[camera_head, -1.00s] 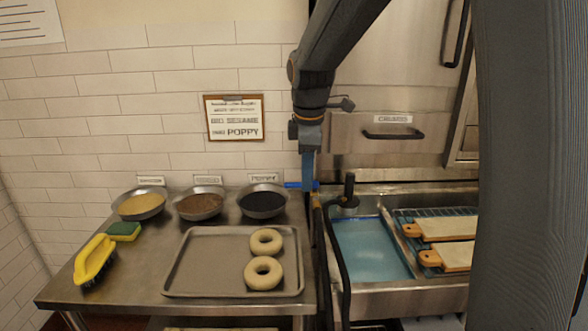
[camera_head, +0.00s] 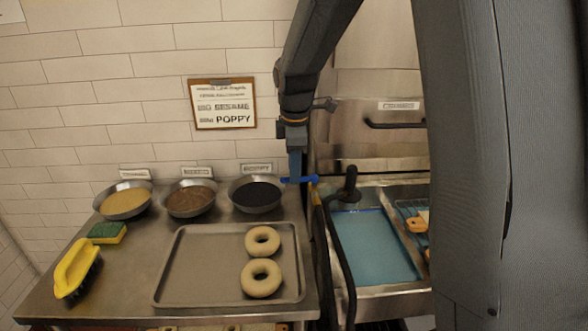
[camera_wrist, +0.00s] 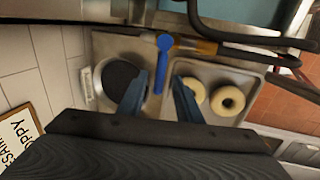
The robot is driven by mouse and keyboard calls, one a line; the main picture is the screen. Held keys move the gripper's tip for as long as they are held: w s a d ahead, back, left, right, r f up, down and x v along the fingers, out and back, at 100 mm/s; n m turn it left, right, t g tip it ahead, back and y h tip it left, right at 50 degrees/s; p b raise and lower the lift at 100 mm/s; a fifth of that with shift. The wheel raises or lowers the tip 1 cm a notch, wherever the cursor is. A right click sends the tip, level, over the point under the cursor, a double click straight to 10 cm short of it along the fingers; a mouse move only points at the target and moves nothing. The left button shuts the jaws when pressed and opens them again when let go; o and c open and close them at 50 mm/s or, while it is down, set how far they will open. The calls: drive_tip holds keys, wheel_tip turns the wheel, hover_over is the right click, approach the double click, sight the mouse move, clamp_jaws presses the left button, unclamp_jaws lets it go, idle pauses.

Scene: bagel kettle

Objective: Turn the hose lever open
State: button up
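The blue hose lever (camera_head: 310,180) sits near the table's back right corner, beside the sink, and lies sideways in the head view. In the wrist view the blue lever (camera_wrist: 164,45) joins a brass fitting (camera_wrist: 205,47) on a dark hose. My gripper (camera_head: 295,178) points down at the lever from above. In the wrist view my gripper (camera_wrist: 159,80) is open, its two blue-grey fingers apart. The lever's free end shows in the gap between them. I cannot tell whether either finger touches it.
A metal tray (camera_head: 205,265) with two bagels lies on the table. Bowls of toppings (camera_head: 190,200), a green-yellow sponge (camera_head: 107,233) and a yellow brush (camera_head: 75,268) are nearby. A black hose (camera_head: 338,255) hangs before the blue-water sink (camera_head: 372,245).

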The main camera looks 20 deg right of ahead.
drive_tip(key=shift+w+f, duration=0.1)
drive_tip(key=shift+f, duration=0.7)
clamp_jaws()
